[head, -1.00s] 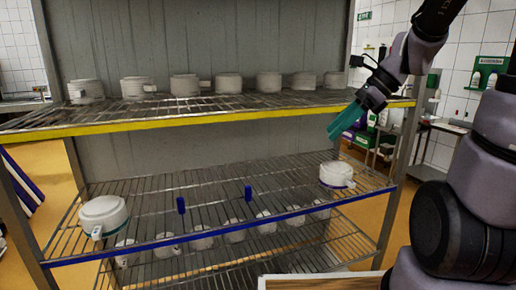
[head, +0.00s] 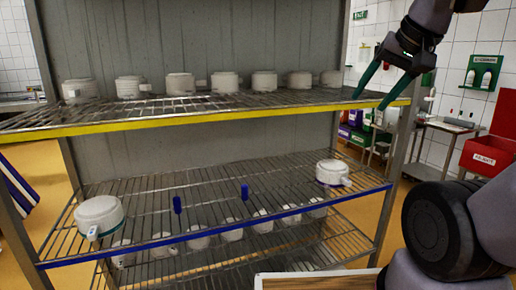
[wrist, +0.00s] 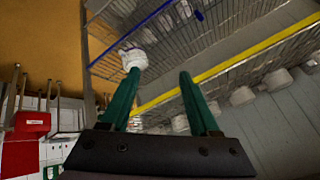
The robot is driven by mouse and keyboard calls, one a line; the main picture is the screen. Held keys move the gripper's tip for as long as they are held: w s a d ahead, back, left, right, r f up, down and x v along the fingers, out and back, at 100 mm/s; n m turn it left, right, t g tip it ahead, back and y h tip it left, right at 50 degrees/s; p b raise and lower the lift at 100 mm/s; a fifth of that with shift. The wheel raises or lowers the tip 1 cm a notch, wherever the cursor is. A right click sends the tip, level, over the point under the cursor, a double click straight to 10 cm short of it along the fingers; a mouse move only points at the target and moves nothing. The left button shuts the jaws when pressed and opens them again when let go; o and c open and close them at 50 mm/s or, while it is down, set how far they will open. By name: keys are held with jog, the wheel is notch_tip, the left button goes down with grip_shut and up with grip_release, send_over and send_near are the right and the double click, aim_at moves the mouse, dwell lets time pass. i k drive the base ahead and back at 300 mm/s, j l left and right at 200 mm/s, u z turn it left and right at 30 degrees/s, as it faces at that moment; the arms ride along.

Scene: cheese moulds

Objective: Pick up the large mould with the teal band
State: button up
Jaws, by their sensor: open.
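Two large white moulds stand on the middle, blue-edged shelf. The left one (head: 100,212) shows a teal-blue tag or handle at its front. The right one (head: 332,170) has a handle on its right side and a dark bluish-purple strip low down; its band colour is hard to tell. My gripper (head: 370,101), with green fingers, is open and empty in front of the upper shelf's right end, above the right mould. In the wrist view, a white mould (wrist: 134,58) shows just beyond the left fingertip, partly hidden by it. My open gripper (wrist: 159,74) holds nothing.
The yellow-edged upper shelf (head: 215,120) holds several smaller white moulds. More small moulds stand on the lowest shelf. Two blue tags (head: 245,192) rise from the middle shelf, with free room around them. A right post (head: 388,190) and a red bin (head: 487,154) are on the right.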

aim_at(100, 217)
jog(key=u, duration=1.65)
jog(key=j+z, duration=0.15)
jog(key=z, duration=0.45)
jog(key=j+z, duration=0.3)
jog(key=j, duration=0.15)
jog(key=j+z, duration=0.25)
jog(key=j, duration=0.15)
jog(key=k+j+z, duration=0.15)
jog(key=j+z, duration=0.15)
jog(key=j, duration=0.15)
jog(key=k+j, duration=0.1)
jog(key=j, duration=0.3)
jog(key=k+j, duration=0.15)
jog(key=j, duration=0.2)
jog(key=k+j+z, duration=0.1)
jog(key=j, duration=0.3)
jog(key=k+j, duration=0.15)
jog(key=j, duration=0.25)
jog(key=k+j, duration=0.15)
jog(key=j, duration=0.2)
